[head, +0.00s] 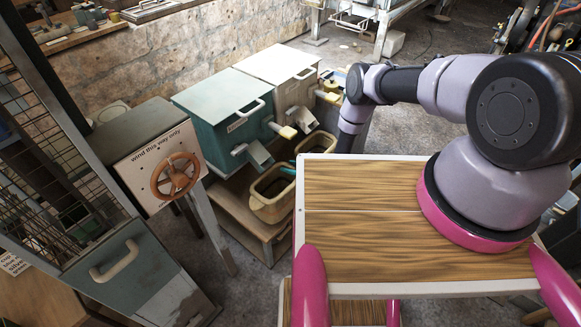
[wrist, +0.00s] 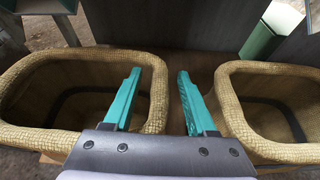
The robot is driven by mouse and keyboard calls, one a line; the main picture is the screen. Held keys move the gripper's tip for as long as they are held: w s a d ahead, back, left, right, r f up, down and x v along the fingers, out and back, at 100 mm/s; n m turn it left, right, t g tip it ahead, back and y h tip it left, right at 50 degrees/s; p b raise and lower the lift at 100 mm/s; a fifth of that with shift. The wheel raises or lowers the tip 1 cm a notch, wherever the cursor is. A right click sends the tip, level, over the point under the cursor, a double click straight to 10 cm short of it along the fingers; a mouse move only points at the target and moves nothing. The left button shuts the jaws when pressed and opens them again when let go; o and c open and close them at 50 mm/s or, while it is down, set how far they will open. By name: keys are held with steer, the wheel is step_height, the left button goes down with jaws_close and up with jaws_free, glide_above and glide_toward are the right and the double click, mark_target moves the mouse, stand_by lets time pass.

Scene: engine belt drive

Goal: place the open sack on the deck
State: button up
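Two open-topped sacks with woven tan rims show in the wrist view, a left one (wrist: 28,72) and a right one (wrist: 235,72). Both look empty inside as far as I can see. My gripper (wrist: 157,72) is open. The wood-planked deck (head: 360,200) is bare beside my arm's base.
A teal bin (head: 215,105) and a pale bin (head: 275,68) with spouts stand above the sacks. A low wooden stand (head: 235,212) bears the sacks. A panel with a brown handwheel (head: 175,177) and a mesh cage (head: 45,170) are at left.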

steer(key=shift+r, duration=0.15)
steer(key=v, duration=1.2)
